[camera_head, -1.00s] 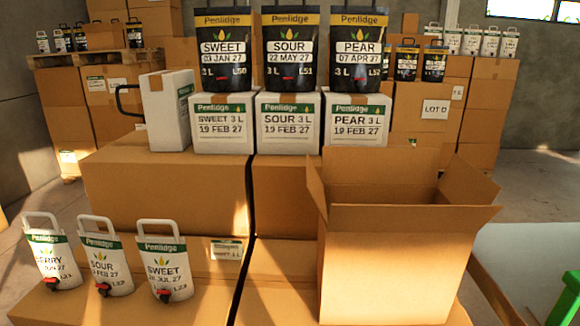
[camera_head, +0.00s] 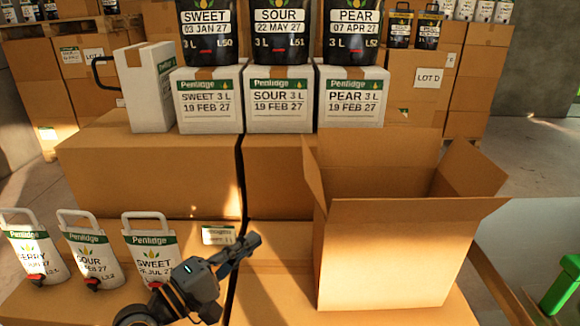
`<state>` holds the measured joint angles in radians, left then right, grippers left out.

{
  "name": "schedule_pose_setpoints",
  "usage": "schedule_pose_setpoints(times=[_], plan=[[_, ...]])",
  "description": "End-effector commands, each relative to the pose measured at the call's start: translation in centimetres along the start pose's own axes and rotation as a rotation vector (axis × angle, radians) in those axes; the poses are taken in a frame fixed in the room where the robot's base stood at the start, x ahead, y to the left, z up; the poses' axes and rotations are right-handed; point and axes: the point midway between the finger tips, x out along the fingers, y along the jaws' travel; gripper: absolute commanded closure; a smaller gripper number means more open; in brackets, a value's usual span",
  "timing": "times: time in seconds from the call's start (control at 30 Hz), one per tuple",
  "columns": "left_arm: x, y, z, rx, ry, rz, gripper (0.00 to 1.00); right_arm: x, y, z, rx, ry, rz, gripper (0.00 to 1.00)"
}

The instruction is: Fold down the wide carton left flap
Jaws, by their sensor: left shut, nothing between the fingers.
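The wide open carton (camera_head: 390,262) stands at the right on the front row of boxes, with its top open. Its left flap (camera_head: 313,172) stands up, tilted slightly outward to the left. The back flap (camera_head: 385,152) stands up, and the right flap (camera_head: 472,172) leans outward. My left gripper (camera_head: 254,241) comes in from the bottom, left of the carton and below its left flap. Its fingers are shut and hold nothing. It does not touch the carton. My right gripper is out of view.
Several white pouches with handles (camera_head: 152,250) stand left of my gripper. White printed boxes (camera_head: 280,100) with dark pouches on top (camera_head: 279,35) stand behind on large brown boxes (camera_head: 150,175). A green object (camera_head: 562,288) is at the right edge.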

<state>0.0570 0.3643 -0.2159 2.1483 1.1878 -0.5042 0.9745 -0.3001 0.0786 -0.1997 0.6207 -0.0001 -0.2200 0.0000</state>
Motion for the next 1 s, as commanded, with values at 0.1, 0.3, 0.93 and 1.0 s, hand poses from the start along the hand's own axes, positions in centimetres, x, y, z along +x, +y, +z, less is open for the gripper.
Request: schedule_pose_setpoints(times=[0.1, 0.3, 0.93, 1.0], plan=[[0.8, 4.0, -1.7, -0.164, 0.003, 0.126, 1.0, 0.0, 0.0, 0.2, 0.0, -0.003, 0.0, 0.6], [1.5, 6.4, -2.7, -0.274, 0.002, 0.198, 1.0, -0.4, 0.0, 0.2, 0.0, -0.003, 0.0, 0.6], [12.2, 9.1, -1.6, -0.271, 0.001, 0.194, 1.0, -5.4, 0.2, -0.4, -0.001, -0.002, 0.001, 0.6], [12.7, 9.2, -1.1, -0.272, 0.002, 0.194, 1.0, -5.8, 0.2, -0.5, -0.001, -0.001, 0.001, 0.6]])
